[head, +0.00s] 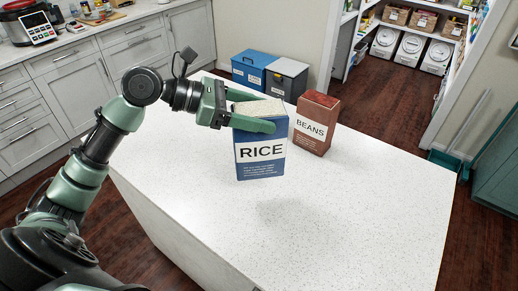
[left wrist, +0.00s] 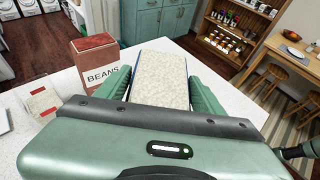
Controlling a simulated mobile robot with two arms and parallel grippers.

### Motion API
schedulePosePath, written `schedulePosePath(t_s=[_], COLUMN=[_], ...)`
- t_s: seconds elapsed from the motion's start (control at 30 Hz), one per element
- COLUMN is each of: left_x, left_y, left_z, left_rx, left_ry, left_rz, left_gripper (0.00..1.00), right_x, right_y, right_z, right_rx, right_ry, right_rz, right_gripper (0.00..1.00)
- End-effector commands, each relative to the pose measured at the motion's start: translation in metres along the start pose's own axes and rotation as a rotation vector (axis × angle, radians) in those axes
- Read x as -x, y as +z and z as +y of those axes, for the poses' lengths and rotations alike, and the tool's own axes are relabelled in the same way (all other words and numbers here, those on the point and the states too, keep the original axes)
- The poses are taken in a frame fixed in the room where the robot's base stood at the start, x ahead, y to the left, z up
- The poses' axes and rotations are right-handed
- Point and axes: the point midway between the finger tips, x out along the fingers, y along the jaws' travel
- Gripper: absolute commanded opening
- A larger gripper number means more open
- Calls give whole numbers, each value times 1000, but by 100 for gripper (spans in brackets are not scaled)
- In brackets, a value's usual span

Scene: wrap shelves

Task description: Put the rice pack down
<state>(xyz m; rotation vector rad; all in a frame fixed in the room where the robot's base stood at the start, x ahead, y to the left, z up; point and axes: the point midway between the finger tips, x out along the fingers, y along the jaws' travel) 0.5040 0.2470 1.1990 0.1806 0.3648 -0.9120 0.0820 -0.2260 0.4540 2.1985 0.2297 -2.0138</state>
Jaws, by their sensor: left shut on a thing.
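The rice pack (head: 260,152) is a blue upright box with a white RICE label and a pale speckled top. My left gripper (head: 262,115) is shut on it near its top, one finger along each side. In the left wrist view, the pack's pale top (left wrist: 158,78) shows between the two green fingers (left wrist: 160,92). The pack seems held above the white counter (head: 350,215), as a soft shadow lies apart from its base. My right gripper is not in view.
A brown-red beans box (head: 314,124) stands upright on the counter, right of and behind the rice pack. In the left wrist view, a pale item with a reddish label (left wrist: 40,102) lies left of the beans box (left wrist: 98,62). The counter's front and right are clear.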

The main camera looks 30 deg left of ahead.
Motion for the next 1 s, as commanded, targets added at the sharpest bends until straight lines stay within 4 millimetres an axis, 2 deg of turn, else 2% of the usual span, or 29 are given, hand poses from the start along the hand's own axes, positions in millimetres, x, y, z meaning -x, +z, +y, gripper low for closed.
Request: schedulePosePath(t_s=[0.03, 0.2, 0.43, 0.63, 0.73, 1.0], left_x=[-6, -18, -26, -38, -40, -41], left_y=[-12, -44, -62, -89, -96, -97], left_z=[-1, 0, 0, 0, 0, 0], left_rx=[8, 5, 1, 3, 0, -2], left_ry=[-3, 0, 1, 0, 1, 1], left_rz=[-3, -4, -3, -4, -4, -3], left_gripper=[0, 0, 0, 0, 0, 0], right_x=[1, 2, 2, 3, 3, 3], right_y=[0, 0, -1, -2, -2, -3], right_z=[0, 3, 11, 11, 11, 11], right_rx=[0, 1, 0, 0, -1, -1], right_ry=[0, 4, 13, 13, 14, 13], right_rz=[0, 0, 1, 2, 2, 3], right_gripper=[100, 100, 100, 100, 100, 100])
